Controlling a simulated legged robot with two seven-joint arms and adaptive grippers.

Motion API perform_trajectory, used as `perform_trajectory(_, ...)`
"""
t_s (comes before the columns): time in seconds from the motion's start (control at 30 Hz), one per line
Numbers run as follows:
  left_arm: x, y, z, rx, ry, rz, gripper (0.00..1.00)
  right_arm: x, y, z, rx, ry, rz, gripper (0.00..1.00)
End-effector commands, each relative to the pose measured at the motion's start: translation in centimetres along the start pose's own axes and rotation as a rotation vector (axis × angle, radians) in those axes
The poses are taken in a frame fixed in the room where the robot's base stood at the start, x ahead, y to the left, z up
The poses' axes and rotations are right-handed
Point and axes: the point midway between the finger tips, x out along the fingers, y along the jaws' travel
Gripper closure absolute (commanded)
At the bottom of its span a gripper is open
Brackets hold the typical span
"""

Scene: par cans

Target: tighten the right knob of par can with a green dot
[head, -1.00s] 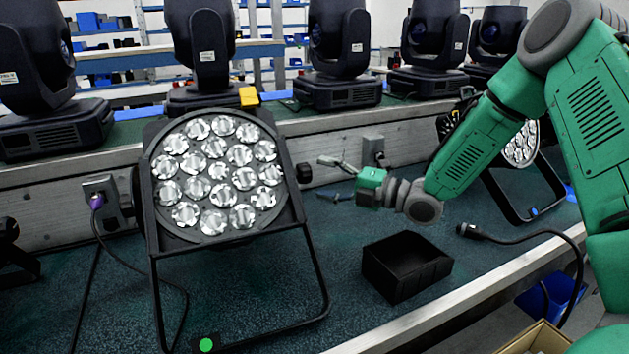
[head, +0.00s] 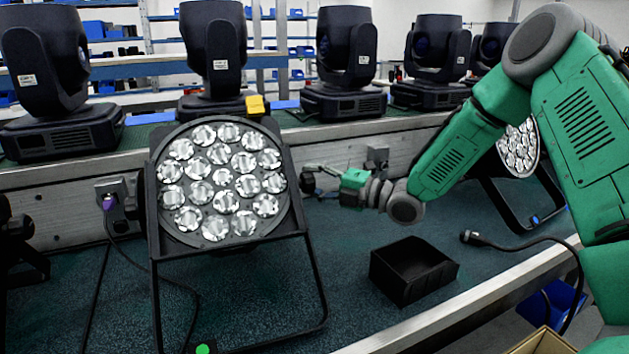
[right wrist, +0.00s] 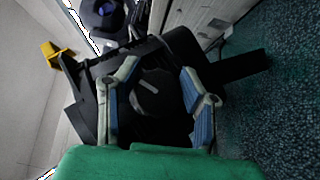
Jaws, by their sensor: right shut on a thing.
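The par can (head: 250,234) with the green dot (head: 203,349) on its stand stands tilted back on the bench at left centre in the head view, its round face of lenses toward me. Its black right knob (head: 306,183) sticks out at the right side of the housing. My right gripper (head: 316,181) reaches it from the right, with its fingers around the knob. In the right wrist view my gripper (right wrist: 160,75) has a finger on either side of the dark knob (right wrist: 152,98), shut on it. My left gripper is not in view.
A black open box (head: 410,272) stands on the bench below my right arm. A cable with a plug (head: 470,237) lies right of it. Another par can (head: 519,150) stands behind my arm. Several moving-head lights line the back shelf. A socket box (head: 377,158) is on the back wall.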

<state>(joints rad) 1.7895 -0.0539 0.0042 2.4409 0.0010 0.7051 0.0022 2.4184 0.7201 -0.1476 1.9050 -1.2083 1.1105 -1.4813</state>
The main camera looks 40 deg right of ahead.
Motion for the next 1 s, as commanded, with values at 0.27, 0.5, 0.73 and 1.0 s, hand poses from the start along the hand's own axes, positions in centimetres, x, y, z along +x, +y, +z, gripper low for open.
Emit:
perform_trajectory(0.27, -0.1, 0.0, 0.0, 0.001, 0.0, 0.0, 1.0, -0.3, -0.4, 0.5, 0.011, 0.007, -0.001, 0.94)
perform_trajectory(0.5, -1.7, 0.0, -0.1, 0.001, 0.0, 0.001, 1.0, -0.5, -0.1, 0.7, 0.057, 0.0, -0.052, 0.94)
perform_trajectory(0.73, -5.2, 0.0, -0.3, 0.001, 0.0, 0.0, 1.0, -0.6, 0.3, 0.9, 0.169, -0.003, -0.169, 0.95)
perform_trajectory(1.0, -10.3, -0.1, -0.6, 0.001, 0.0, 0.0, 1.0, -0.5, 0.7, 1.0, 0.344, -0.001, -0.344, 0.95)
